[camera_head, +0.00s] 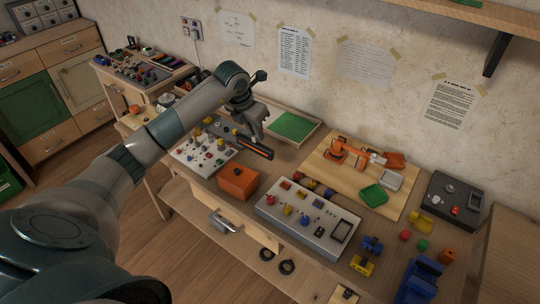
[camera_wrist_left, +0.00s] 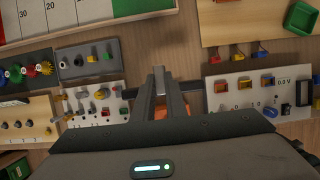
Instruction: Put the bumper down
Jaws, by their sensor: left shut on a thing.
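My left gripper (camera_head: 257,137) is shut on a dark bar with an orange strip, which I take to be the bumper (camera_head: 240,144). It holds the bar over the middle of the workbench, between the white peg panel and the green-floored tray. In the left wrist view, the fingers (camera_wrist_left: 163,78) cross the dark bar (camera_wrist_left: 192,86), which sticks out on both sides; its middle is hidden by them. I cannot tell how high the bar is above the bench. My right gripper is not in view.
An orange box (camera_head: 238,183) and a grey control panel (camera_head: 306,218) stand near the bench's front edge. The white peg panel (camera_head: 203,152) is at left, the green-floored tray (camera_head: 293,125) behind. A wooden board (camera_head: 325,177) bears an orange arm model (camera_head: 348,150). Little bare bench shows between them.

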